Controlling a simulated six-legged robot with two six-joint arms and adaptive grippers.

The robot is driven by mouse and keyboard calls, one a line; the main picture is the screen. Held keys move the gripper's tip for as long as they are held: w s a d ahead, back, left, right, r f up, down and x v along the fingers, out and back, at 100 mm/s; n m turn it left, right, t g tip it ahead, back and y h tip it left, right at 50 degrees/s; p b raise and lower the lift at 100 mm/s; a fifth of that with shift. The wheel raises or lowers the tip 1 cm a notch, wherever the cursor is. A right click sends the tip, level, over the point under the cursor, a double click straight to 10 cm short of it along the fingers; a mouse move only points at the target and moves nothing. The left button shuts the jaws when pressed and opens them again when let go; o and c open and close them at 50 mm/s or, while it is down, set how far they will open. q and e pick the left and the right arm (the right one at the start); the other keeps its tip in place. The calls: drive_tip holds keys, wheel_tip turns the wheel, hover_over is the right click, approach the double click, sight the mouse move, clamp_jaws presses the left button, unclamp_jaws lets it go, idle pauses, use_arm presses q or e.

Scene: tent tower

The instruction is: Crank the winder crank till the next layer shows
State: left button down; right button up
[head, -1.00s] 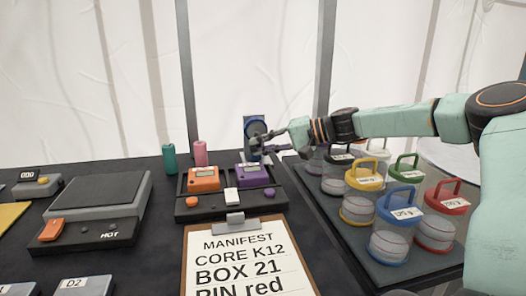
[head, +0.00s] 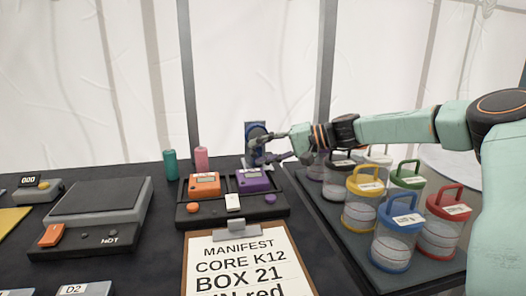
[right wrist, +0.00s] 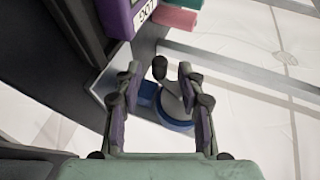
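The winder (head: 256,131) is a small blue upright device at the back of the table, behind the purple unit. In the right wrist view its round blue part (right wrist: 176,124) shows below a grey crank arm with a dark knob (right wrist: 159,67). My right gripper (head: 266,150) reaches in from the right in front of the winder and partly hides it. In the right wrist view my right gripper (right wrist: 159,69) is open, with the knob between its fingertips and a gap on both sides. My left gripper is not in view.
An orange unit (head: 204,184) and a purple unit (head: 252,181) sit in a dark tray. A clipboard (head: 237,229) lies in front. Several lidded jars, one blue-lidded (head: 397,240), stand at the right under my arm. Teal (head: 170,164) and pink (head: 201,159) cylinders stand left of the winder.

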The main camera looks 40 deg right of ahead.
wheel_tip(320, 180, up, 10)
idle(0.5)
drive_tip(key=shift+r, duration=0.1)
